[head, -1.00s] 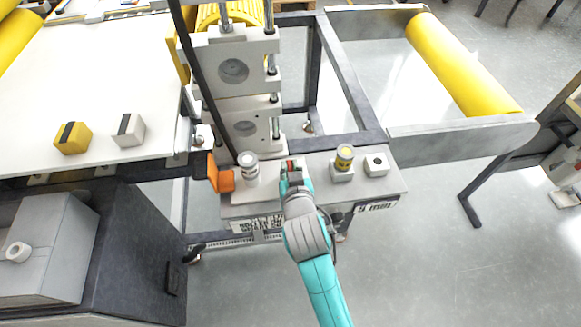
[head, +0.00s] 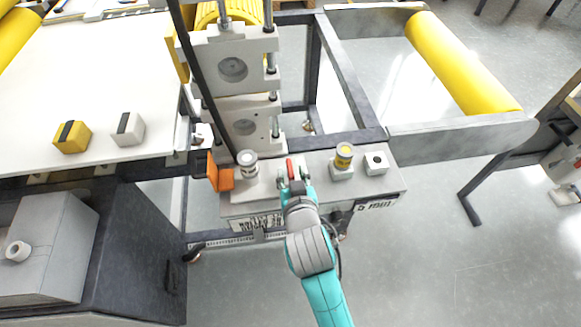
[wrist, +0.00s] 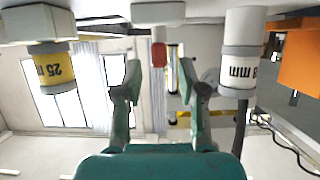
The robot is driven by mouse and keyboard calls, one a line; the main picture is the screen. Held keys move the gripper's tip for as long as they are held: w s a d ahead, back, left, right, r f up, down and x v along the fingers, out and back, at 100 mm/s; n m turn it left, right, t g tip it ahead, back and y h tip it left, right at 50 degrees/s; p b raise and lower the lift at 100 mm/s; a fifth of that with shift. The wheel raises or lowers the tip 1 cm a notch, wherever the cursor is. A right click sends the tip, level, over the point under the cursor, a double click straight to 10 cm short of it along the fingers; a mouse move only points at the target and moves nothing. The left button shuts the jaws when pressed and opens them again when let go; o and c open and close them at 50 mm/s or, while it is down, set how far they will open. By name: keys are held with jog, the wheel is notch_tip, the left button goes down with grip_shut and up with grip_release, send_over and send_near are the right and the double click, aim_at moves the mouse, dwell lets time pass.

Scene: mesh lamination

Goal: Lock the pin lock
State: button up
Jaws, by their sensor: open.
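A red-tipped part (head: 290,168), which may be the pin lock, stands on the light panel in front of the roller stand, between a grey cylinder and a yellow-banded cylinder. It also shows as a red end (wrist: 159,55) in the wrist view. My teal gripper (head: 292,181) is open, just on the near side of it. In the wrist view my two fingers (wrist: 160,82) are spread either side of the red end, with nothing seen held between them. I cannot tell the lock's state; its lower part is partly hidden by my gripper.
The grey cylinder (head: 247,164) and orange block (head: 220,178) are close left of my gripper. The yellow-banded cylinder (head: 343,157) and a white block with a dark hole (head: 376,163) are right. The panel (head: 318,160) has little free room; open floor lies right.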

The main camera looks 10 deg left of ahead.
jog(key=v, duration=0.8)
jog(key=shift+s, duration=0.2)
